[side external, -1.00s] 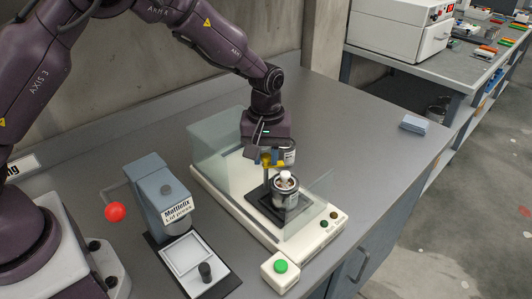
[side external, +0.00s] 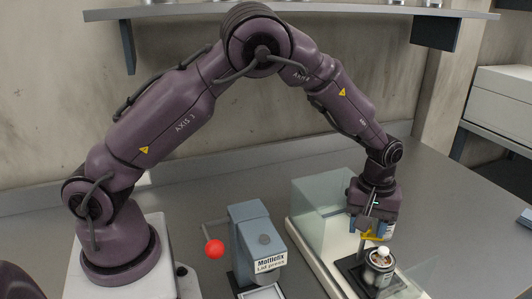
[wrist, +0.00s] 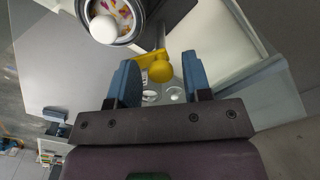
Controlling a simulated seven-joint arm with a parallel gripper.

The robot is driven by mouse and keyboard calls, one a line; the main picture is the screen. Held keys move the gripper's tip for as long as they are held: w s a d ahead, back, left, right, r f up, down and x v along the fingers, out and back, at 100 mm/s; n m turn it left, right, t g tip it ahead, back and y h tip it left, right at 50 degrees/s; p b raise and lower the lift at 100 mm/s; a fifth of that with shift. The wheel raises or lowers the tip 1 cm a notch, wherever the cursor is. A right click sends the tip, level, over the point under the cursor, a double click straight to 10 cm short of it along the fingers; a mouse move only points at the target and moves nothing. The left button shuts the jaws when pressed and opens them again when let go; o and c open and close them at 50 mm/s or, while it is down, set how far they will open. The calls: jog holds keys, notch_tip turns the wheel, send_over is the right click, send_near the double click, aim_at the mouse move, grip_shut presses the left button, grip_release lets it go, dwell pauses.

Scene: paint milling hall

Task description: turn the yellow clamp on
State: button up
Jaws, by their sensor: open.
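The yellow clamp (side external: 372,237) is on the shaker machine (side external: 318,252), beside a small open paint can (side external: 379,268). The can has a white ball on top. In the wrist view the clamp's rounded yellow knob (wrist: 160,71) sits between the blue fingers of my gripper (wrist: 160,80), with gaps visible on both sides. My gripper also shows in the side view (side external: 373,228), pointing down just above and around the clamp. It is open and holds nothing. The can (wrist: 122,28) and white ball (wrist: 104,29) appear at the top of the wrist view. My fingers partly hide the clamp's far parts.
A clear shield (side external: 320,215) rises at the back left of the machine. A grey-blue lid press (side external: 255,240) with a red ball lever (side external: 214,249) stands to the left. The bench to the machine's right is largely clear.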

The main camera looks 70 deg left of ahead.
jog(key=n, duration=0.4)
jog(key=shift+s+a+n, duration=0.1)
jog(key=shift+n, duration=0.3)
notch_tip(320, 180, up, 13)
jog(key=s+a+r+m+t, duration=0.2)
jog(key=s+m, duration=0.5)
jog(key=s, duration=0.4)
jog(key=s+a+r+m+t, duration=0.2)
jog(key=s+r+m, duration=0.3)
jog(key=s+m, duration=0.3)
jog(key=shift+s+a+h, duration=0.3)
jog(key=shift+s+a, duration=0.15)
jog(key=shift+s, duration=1.75)
jog(key=shift+r, duration=0.1)
